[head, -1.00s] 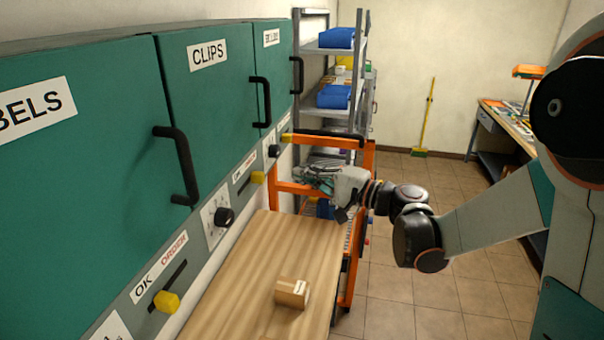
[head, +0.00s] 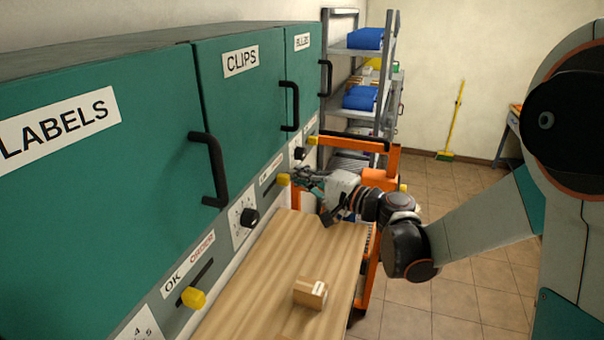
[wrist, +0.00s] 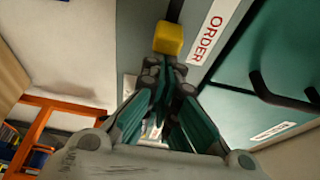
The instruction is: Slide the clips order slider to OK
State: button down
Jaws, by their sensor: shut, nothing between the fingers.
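The clips slider's yellow knob (head: 283,180) sits on the panel under the green CLIPS cabinet (head: 240,95), below its small label strip (head: 271,167). In the wrist view the knob (wrist: 168,38) is just ahead of my fingertips, beside the red word ORDER (wrist: 206,35). The rest of that label is out of the wrist view. My gripper (head: 298,176) is shut and empty, close to the knob from the right. I cannot tell whether the fingertips touch it.
The LABELS cabinet (head: 90,160) has its own yellow slider knob (head: 193,298) nearer to me. A black dial (head: 249,217) lies between the sliders. A small box (head: 310,292) rests on the wooden worktop (head: 270,270). An orange frame (head: 375,270) stands behind my wrist.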

jog(key=s, duration=0.2)
jog(key=s+a+b, duration=0.1)
jog(key=s+a, duration=0.1)
jog(key=s, duration=0.1)
jog(key=shift+s+b, duration=0.3)
jog(key=shift+b, duration=0.05)
jog(key=w+d+b, duration=0.1)
jog(key=w+d, duration=0.1)
jog(key=w, duration=0.2)
jog(key=v, duration=0.9)
jog(key=shift+s+d+b, duration=0.15)
jog(key=shift+s+b, duration=0.15)
jog(key=shift+b, duration=0.05)
